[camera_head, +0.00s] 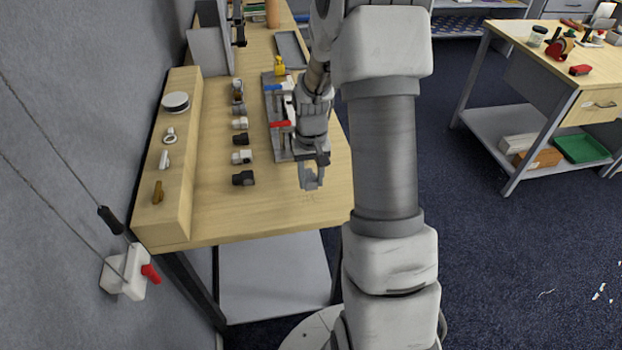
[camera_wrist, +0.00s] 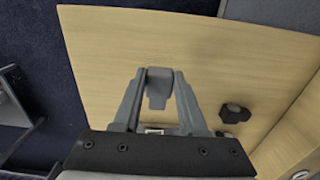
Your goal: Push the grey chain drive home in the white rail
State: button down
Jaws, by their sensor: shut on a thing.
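My gripper (camera_head: 311,180) hangs over the near right end of the wooden table in the head view. In the wrist view its fingers (camera_wrist: 158,84) close on a small grey piece (camera_wrist: 158,100), which looks like the grey chain drive. It is held over bare wood, apart from the fixture. A grey fixture plate (camera_head: 283,155) with blue, red and pale parts on it lies just behind the gripper, partly hidden by my arm. I cannot make out which part of it is the white rail.
A row of small black and white parts (camera_head: 242,157) stands left of the fixture. A black part (camera_wrist: 236,113) shows in the wrist view. A raised wooden ledge (camera_head: 178,215) runs along the left wall. The near table end (camera_head: 225,222) is clear.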

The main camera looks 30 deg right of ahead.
jog(key=shift+w+d, duration=0.25)
jog(key=shift+w, duration=0.7)
jog(key=shift+w+d, duration=0.3)
jog(key=shift+w, duration=0.6)
jog(key=shift+w+d, duration=0.25)
jog(key=shift+w, duration=0.7)
jog(key=shift+w, duration=0.2)
jog(key=shift+w+d, duration=0.15)
jog(key=shift+w, duration=0.15)
jog(key=shift+w+d, duration=0.2)
jog(key=shift+w, duration=0.45)
jog(key=shift+w+d, duration=0.15)
jog(key=shift+w, duration=0.5)
jog(key=shift+c, duration=1.9)
grip_release()
